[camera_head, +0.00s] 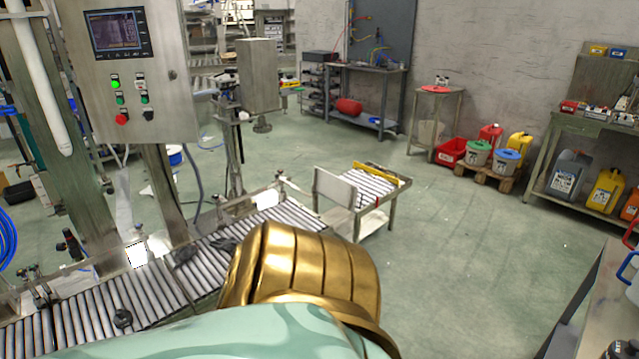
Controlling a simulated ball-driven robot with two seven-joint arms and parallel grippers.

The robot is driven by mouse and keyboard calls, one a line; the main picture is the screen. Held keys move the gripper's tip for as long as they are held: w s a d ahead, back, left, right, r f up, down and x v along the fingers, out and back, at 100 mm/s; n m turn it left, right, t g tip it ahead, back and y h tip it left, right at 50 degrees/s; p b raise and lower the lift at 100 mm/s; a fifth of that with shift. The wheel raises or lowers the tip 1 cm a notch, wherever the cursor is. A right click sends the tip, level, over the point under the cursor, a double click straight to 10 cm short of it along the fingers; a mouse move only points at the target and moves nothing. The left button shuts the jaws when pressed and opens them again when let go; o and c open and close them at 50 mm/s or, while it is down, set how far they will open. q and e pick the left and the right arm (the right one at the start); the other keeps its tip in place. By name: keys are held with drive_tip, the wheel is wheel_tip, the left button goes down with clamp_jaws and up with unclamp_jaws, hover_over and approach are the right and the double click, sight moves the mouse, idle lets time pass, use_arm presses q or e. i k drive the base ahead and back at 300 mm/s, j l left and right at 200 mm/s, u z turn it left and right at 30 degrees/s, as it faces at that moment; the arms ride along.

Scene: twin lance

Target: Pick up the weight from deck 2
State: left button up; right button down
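I cannot pick out a weight or anything marked as deck 2 in this view. A roller conveyor (70,323) runs across the lower left. A small dark object (122,317) lies on its near rollers, and another dark piece (223,243) lies farther along; both are too small to identify. Neither of my grippers is in view. A large gold and pale green shape, which seems to be part of my own body, fills the bottom middle and hides part of the conveyor.
A control cabinet (165,75) stands left above the conveyor. A short roller cart (375,187) stands mid-floor. A workbench (575,125) and a pallet with buckets (490,172) are at right. A metal surface (610,310) is at lower right. Green floor (470,270) between is clear.

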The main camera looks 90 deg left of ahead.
sight(122, 320)
drive_tip(key=u, duration=4.25)
drive_tip(key=i+j+z, duration=0.1)
drive_tip(key=i+j, duration=0.2)
drive_tip(key=i+j+z, duration=0.1)
drive_tip(key=i+j, duration=0.2)
drive_tip(key=i+j+z, duration=0.1)
drive_tip(key=i+j, duration=0.2)
drive_tip(key=j, duration=0.2)
drive_tip(key=i+j+z, duration=0.1)
drive_tip(key=i+j, duration=0.2)
drive_tip(key=i+j+z, duration=0.15)
drive_tip(key=j, duration=0.35)
drive_tip(key=i+j+z, duration=0.1)
drive_tip(key=i+j, duration=0.25)
drive_tip(key=j, duration=0.1)
